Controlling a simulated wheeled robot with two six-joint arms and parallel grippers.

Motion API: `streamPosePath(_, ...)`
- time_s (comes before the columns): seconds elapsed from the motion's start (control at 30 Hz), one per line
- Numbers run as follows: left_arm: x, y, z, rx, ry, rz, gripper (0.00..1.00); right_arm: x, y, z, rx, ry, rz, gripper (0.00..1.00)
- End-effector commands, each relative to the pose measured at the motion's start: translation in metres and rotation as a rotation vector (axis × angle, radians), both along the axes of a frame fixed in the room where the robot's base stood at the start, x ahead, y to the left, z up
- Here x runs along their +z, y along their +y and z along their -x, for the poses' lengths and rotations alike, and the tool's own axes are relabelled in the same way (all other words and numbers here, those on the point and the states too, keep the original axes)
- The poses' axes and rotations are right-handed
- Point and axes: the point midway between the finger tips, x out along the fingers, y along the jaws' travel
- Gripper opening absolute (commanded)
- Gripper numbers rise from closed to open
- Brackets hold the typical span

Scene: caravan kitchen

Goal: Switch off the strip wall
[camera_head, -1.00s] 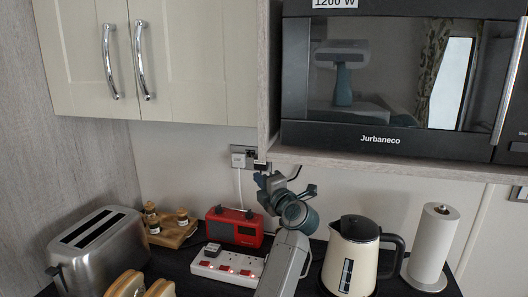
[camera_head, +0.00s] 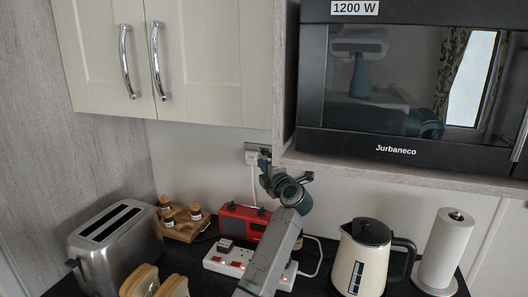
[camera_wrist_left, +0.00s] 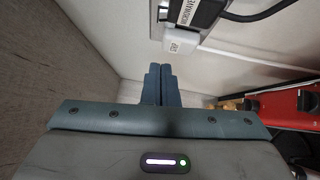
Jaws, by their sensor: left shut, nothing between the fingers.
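The wall socket (camera_head: 264,150) is under the cabinets, left of the microwave shelf, with a white plug (camera_head: 251,158) in its left side. The switch positions cannot be made out. My right gripper is out of view.
A white power strip (camera_head: 228,260) with red switches lies on the counter, beside a red radio (camera_head: 235,222). A toaster (camera_head: 115,250) stands left; a kettle (camera_head: 360,262) and paper roll (camera_head: 444,252) stand right. The microwave (camera_head: 400,155) shelf overhangs just right of the socket.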

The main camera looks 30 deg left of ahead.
Motion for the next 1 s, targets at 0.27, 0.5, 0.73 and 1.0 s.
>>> streamPosePath(0.27, 0.008, 0.027, -0.035, 0.0, 0.003, 0.001, 0.0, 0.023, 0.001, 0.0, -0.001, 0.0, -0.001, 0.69)
streamPosePath(0.5, 0.007, 0.03, -0.05, -0.001, 0.001, -0.001, 0.0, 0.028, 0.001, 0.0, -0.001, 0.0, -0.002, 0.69)
streamPosePath(0.73, 0.007, 0.031, -0.051, -0.001, 0.0, -0.001, 0.0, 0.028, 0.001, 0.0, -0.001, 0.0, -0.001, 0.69)
streamPosePath(1.0, 0.011, 0.032, -0.056, 0.0, -0.001, -0.001, 0.0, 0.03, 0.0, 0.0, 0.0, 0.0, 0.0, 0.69)
